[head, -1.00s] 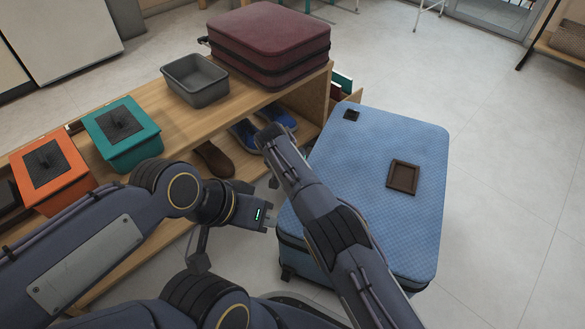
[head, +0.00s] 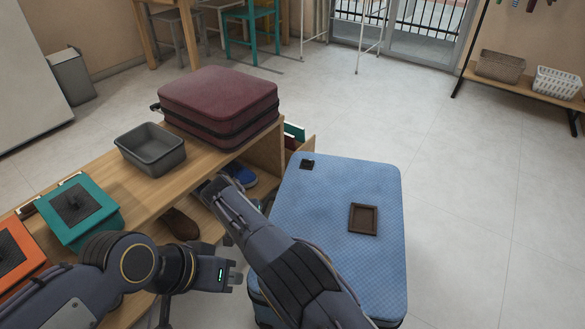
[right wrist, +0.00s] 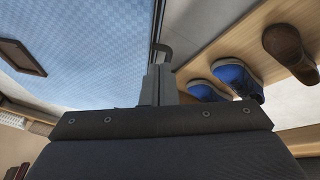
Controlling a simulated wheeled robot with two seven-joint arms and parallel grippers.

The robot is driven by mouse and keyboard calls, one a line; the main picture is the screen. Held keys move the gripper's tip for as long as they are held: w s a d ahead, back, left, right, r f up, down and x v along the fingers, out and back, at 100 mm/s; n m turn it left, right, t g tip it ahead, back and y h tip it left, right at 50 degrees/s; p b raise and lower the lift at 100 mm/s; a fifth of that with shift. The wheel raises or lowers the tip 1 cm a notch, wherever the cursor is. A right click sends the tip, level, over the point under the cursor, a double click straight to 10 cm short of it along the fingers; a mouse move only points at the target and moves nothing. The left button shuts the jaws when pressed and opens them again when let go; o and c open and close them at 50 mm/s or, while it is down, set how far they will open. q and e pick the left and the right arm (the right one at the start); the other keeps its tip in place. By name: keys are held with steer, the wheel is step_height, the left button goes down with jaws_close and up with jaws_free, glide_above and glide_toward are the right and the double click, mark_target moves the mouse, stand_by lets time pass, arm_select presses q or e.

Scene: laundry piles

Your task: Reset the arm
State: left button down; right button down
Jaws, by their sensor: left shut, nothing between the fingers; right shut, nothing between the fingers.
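My left gripper (head: 236,276) is in the lower middle of the head view, shut and empty, left of the blue suitcase and in front of the wooden bench. My right arm reaches from the bottom of the head view up and left, across the suitcase's left edge; its gripper is mostly hidden there. In the right wrist view my right gripper (right wrist: 158,86) is shut and empty, between the blue suitcase (right wrist: 85,40) and the shoe shelf (right wrist: 225,45).
The wooden bench (head: 150,197) holds a maroon suitcase (head: 220,100), a grey bin (head: 150,148), a teal box (head: 80,215) and an orange box (head: 15,260). The blue suitcase (head: 300,205) carries a small brown tray (head: 363,218). Shoes (right wrist: 235,78) sit on the shelf. Floor at right is clear.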

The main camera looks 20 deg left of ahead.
steer(key=w+d+r+m+g+y, duration=0.15)
steer(key=w+d+r, duration=0.25)
steer(key=d+r, duration=0.6)
steer(key=w+d+r+m+g, duration=0.1)
steer(key=w+d+r+m, duration=0.15)
steer(key=d+r, duration=0.75)
steer(key=s+d+r+y, duration=0.15)
steer(key=s+d, duration=0.25)
steer(key=d, duration=0.6)
steer(key=s+d+r+y, duration=0.1)
steer(key=s+d+r, duration=0.15)
steer(key=d, duration=0.85)
steer(key=s+d+r+m+t, duration=0.1)
steer(key=s+d, duration=0.6)
steer(key=s, duration=0.2)
steer(key=s+d+f+t, duration=0.1)
steer(key=s+d+f, duration=0.15)
steer(key=s, duration=0.55)
steer(key=s+d+f+t, duration=0.1)
steer(key=s+f, duration=0.2)
steer(key=s, duration=0.5)
step_height(320, 180, up, 37)
steer(key=p, duration=3.6)
steer(key=shift+s+f+m+p, duration=0.15)
steer(key=shift+s+m+p, duration=0.15)
steer(key=shift+p, duration=0.05)
steer(key=shift+d, duration=0.1)
